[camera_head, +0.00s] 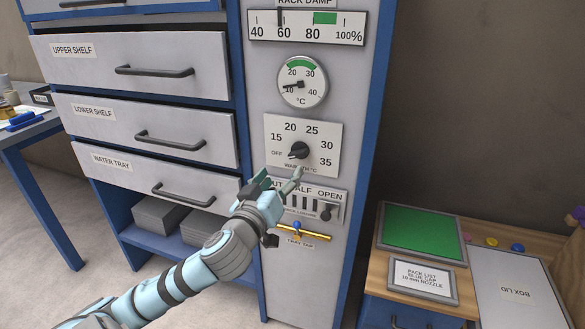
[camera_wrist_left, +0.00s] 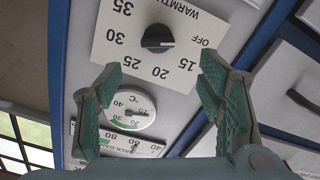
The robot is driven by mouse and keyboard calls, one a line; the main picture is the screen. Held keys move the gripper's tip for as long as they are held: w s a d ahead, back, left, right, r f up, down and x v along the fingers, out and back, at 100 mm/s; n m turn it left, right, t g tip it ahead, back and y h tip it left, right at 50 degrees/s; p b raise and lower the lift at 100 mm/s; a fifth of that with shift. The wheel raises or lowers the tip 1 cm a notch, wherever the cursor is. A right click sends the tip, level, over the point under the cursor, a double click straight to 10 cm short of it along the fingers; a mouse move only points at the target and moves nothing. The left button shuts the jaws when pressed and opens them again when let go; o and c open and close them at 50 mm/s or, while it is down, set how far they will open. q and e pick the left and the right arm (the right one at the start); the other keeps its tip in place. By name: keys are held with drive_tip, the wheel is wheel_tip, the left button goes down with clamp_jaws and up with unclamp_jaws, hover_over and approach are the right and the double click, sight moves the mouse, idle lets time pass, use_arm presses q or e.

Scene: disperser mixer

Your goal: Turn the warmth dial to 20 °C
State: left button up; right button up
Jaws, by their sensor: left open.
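The warmth dial is a black round knob (camera_head: 299,150) on a white plate marked OFF, 15, 20, 25, 30 and 35. In the left wrist view, upside down, the knob (camera_wrist_left: 157,38) has its white pointer mark towards OFF. My left gripper (camera_head: 277,181) is just below the dial plate in the head view, with its fingers spread. In the left wrist view its fingers (camera_wrist_left: 160,74) are apart, empty and not touching the knob. My right gripper is not in view.
A round °C gauge (camera_head: 302,82) above the dial has its needle near 10. A vent slider (camera_head: 326,213) and a brass tray tap (camera_head: 301,232) are below. Drawers with handles (camera_head: 155,71) stand left. A wooden bench with a green mat (camera_head: 421,228) stands right.

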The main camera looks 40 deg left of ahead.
sight(296, 155)
use_arm(q)
drive_tip(key=x, duration=0.9)
drive_tip(key=shift+w+r+b, duration=0.15)
drive_tip(key=shift+b, duration=0.2)
drive_tip(key=c, duration=1.1)
